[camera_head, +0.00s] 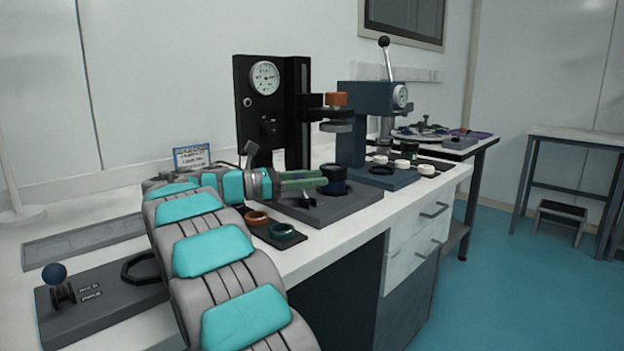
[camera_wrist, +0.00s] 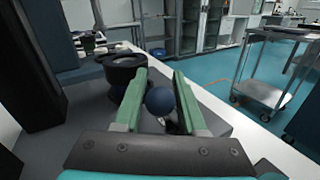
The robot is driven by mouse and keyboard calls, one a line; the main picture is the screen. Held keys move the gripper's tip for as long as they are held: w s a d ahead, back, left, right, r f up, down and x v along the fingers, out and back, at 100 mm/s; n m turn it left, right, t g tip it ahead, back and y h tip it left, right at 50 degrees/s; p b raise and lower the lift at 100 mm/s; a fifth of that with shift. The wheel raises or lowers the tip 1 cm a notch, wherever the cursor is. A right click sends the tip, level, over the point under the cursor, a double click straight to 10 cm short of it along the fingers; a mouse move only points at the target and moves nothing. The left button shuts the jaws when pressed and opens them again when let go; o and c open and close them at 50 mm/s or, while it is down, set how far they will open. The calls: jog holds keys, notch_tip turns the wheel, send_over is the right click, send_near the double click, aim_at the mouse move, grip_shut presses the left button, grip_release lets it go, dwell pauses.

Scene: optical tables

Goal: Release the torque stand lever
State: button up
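The torque stand appears to be the tall black stand with a round dial (camera_head: 265,78) at the middle of the bench, with a grey base plate (camera_head: 345,208). My gripper (camera_head: 318,182) reaches in low over this base from the left; its green fingers point right, by a dark round cup (camera_head: 334,173). In the wrist view, my gripper (camera_wrist: 160,80) has its fingers spread. A dark blue ball knob (camera_wrist: 160,101), seemingly the lever's end, shows between them, with narrow gaps at both sides. The cup (camera_wrist: 122,66) is just left of the fingers. The lever's shaft is mostly hidden.
A blue press (camera_head: 372,120) with a raised black-knobbed lever stands to the right. A dark tray with an orange ring (camera_head: 257,218) and a green ring (camera_head: 282,231) lies near the front edge. A grey plate with another blue knob (camera_head: 54,272) is at left.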

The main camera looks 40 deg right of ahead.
grip_shut()
jog(key=shift+s, duration=0.1)
dwell(0.3)
jog(key=shift+s+r+m+y, duration=0.15)
jog(key=shift+s+m+y, duration=0.3)
jog(key=shift+m, duration=0.45)
jog(key=s+m+t+y, duration=0.1)
jog(key=m, duration=0.1)
jog(key=shift+s+d+m, duration=0.1)
jog(key=shift+s+m, duration=0.1)
jog(key=shift+m, duration=0.2)
jog(key=shift+s+f+m+t+y+b, duration=0.4)
jog(key=shift+s+m+t+b, duration=0.2)
jog(key=shift+m+t, duration=0.3)
jog(key=shift+s+d+f+m+t+y+b, duration=0.1)
jog(key=shift+s+f+m+t+y+b, duration=0.15)
jog(key=shift+m+t+b, duration=0.3)
jog(key=shift+s+f+m+t+y+b, duration=0.1)
jog(key=shift+s+m+t+y+b, duration=0.15)
jog(key=shift+m+t+b, duration=0.25)
